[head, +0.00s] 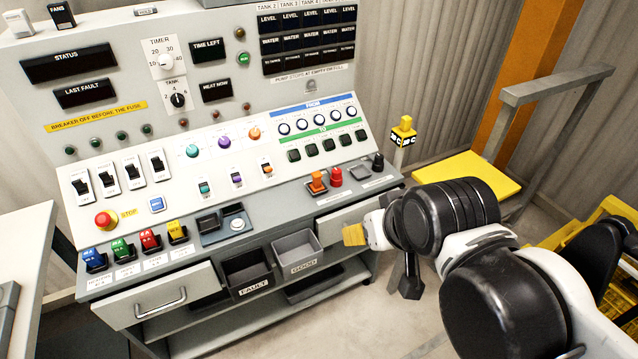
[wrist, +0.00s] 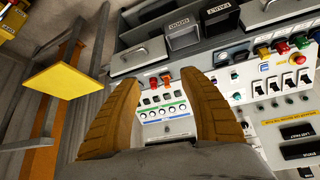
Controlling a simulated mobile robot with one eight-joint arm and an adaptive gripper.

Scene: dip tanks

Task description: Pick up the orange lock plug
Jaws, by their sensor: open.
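The orange lock plug (head: 317,182) stands upright in a small holder near the right end of the console's lower ledge in the head view. A red plug (head: 335,176) stands just right of it. My gripper (head: 355,236) is in front of the console's right drawer, lower and to the right of the plug, and apart from it. In the wrist view, my gripper (wrist: 160,76) has its two tan fingers wide apart with nothing between them.
An empty grey square (head: 359,174) and a black knob (head: 378,162) are right of the red plug. Grey GOOD (head: 297,254) and dark FAULT (head: 250,274) bins sit below the ledge. A left drawer (head: 157,299) sticks out. A yellow platform (head: 468,174) stands right.

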